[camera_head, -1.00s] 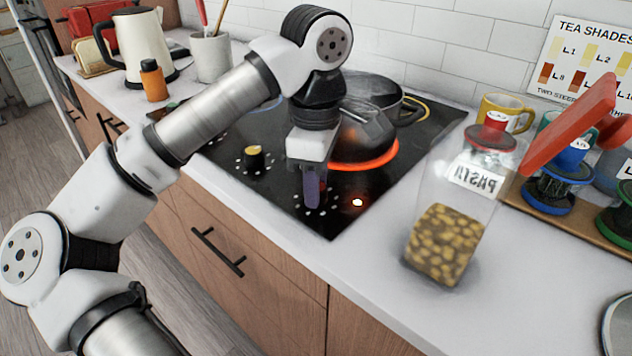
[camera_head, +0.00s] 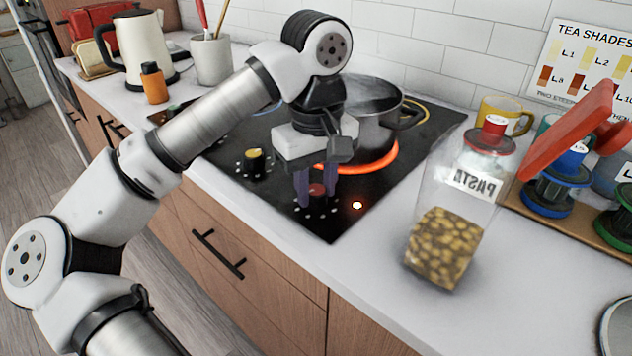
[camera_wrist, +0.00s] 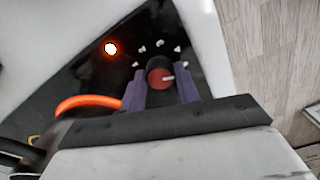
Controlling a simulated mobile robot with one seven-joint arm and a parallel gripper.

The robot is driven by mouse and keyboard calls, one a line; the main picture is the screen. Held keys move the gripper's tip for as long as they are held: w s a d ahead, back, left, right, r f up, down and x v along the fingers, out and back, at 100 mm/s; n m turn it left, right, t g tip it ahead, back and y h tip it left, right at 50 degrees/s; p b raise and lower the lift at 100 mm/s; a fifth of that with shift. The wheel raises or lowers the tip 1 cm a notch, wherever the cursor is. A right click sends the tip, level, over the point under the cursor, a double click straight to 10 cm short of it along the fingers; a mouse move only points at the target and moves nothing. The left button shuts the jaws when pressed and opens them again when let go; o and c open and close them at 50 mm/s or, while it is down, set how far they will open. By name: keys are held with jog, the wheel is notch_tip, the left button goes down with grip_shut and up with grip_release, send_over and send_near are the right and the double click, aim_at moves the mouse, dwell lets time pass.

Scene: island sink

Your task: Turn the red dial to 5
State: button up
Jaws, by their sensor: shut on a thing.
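The red dial (camera_head: 317,190) sits near the front corner of the black cooktop, with a ring of small white marks around it. In the wrist view the red dial (camera_wrist: 159,73) shows a pale pointer line toward the picture's right. My gripper (camera_head: 316,188) points down over the dial, its two purple fingers on either side of it. The wrist view shows my gripper (camera_wrist: 160,85) shut on the dial. The numbers at the marks are too small to read.
A red-orange glowing ring (camera_head: 372,163) lies under a dark pot (camera_head: 375,127) just behind my gripper. A yellow dial (camera_head: 254,160) is to the left. A lit orange lamp (camera_head: 357,205) is beside the red dial. A pasta jar (camera_head: 445,235) stands on the counter to the right.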

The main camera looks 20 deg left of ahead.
aim_at(317, 190)
jog(key=shift+m, duration=0.3)
jog(key=o, duration=1)
jog(key=shift+c, duration=0.2)
jog(key=shift+r, duration=0.15)
notch_tip(317, 190, up, 14)
jog(key=p, duration=1.1)
jog(key=shift+f, duration=0.2)
